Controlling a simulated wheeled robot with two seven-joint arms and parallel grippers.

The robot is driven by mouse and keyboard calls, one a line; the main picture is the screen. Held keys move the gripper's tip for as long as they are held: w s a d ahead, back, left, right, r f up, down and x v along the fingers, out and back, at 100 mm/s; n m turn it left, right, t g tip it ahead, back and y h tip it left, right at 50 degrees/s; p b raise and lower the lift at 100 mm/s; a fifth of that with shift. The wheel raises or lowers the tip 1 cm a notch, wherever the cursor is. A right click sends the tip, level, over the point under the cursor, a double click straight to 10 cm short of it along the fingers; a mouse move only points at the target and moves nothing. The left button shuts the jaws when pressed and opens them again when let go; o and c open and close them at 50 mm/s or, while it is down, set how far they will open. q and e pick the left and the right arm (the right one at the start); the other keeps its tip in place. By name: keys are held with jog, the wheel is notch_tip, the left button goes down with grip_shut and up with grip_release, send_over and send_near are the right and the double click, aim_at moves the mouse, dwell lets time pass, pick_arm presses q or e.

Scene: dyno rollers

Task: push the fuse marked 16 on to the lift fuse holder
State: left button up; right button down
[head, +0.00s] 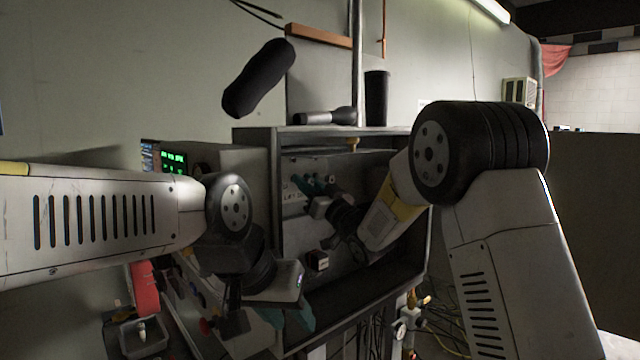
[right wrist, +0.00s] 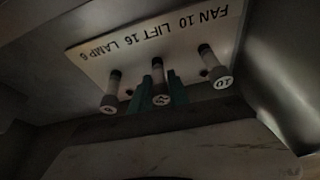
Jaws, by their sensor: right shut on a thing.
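The label plate (right wrist: 150,45) shows upside down in the right wrist view and reads FAN 10, LIFT 16, LAMP 6. Three pale fuses stick out below it. The middle fuse (right wrist: 161,98), in line with LIFT 16, sits between the green fingertips of my right gripper (right wrist: 160,88), which is shut on it; its mark is hard to read. Whether it is fully seated is hidden. In the head view my right gripper (head: 320,186) is at the panel (head: 298,168) inside the cabinet. My left gripper (head: 289,318) is lower, with its teal fingers apart and empty.
The fuse marked 10 (right wrist: 223,83) stands to the right and another fuse (right wrist: 110,103) to the left, both close to my fingers. The open cabinet (head: 423,240) has side walls around my right arm. A small tray (head: 140,338) stands at the lower left.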

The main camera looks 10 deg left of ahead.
jog(key=shift+a, duration=0.1)
jog(key=c, duration=1.2)
grip_release()
jog(key=s+d+f+m+h, duration=0.2)
jog(key=d+h, duration=0.2)
jog(key=d, duration=0.5)
jog(key=s+d+f+m+h, duration=0.1)
jog(key=s+d+m+h, duration=0.25)
jog(key=d, duration=0.45)
jog(key=s+d+f+m+h, duration=0.1)
jog(key=s+d+f+h, duration=0.1)
jog(key=d+h, duration=0.5)
jog(key=s+d+f+g, duration=0.2)
jog(key=s+d+f, duration=0.1)
jog(key=s, duration=0.6)
jog(key=s+d+f+m+g, duration=0.1)
jog(key=s+d+f+g, duration=0.2)
jog(key=s, duration=0.5)
jog(key=s+d+f+m+g, duration=0.1)
jog(key=s+d+f+g, duration=0.2)
jog(key=s, duration=0.6)
jog(key=shift+s+d+f+h, duration=0.2)
jog(key=shift+d, duration=0.2)
jog(key=shift+s+d+f+h, duration=0.15)
jog(key=shift+d+f, duration=0.05)
jog(key=shift+d, duration=0.15)
